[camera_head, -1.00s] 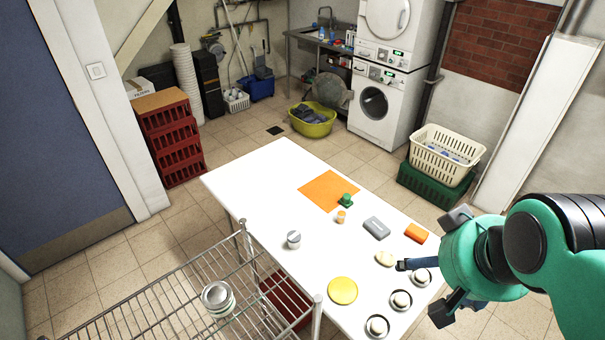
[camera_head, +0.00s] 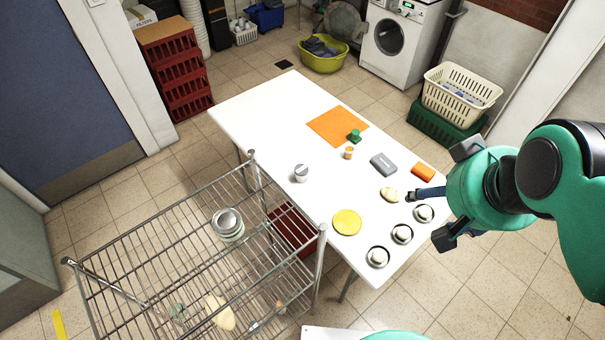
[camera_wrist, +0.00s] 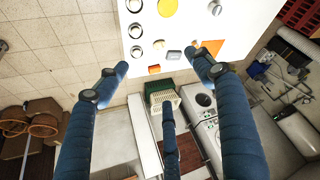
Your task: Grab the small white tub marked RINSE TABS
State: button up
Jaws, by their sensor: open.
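A larger pale, grey-lidded jar (camera_head: 228,224) stands on the wire rack. Three small pale-topped round items, one of them nearest the front (camera_head: 378,257), stand along the table's right edge. My gripper (camera_head: 440,195) is open and empty, its fingers spread by that edge, well away from the grey-topped tub.
On the table are an orange mat (camera_head: 330,124), green item (camera_head: 354,136), orange cup (camera_head: 348,153), grey box (camera_head: 383,164), orange block (camera_head: 422,172), beige item (camera_head: 389,195) and yellow disc (camera_head: 347,222). A wire rack (camera_head: 180,262) stands at the near left. The table's far-left part is clear.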

jog(key=shift+w, duration=0.1)
jog(key=n+g+b, duration=0.4)
jog(key=n+g, duration=0.2)
jog(key=n, duration=1.7)
send_over(301, 169)
notch_tip(301, 169, down, 37)
jog(key=shift+r, duration=0.2)
jog(key=shift+f+b, duration=0.7)
jog(key=shift+f, duration=3.65)
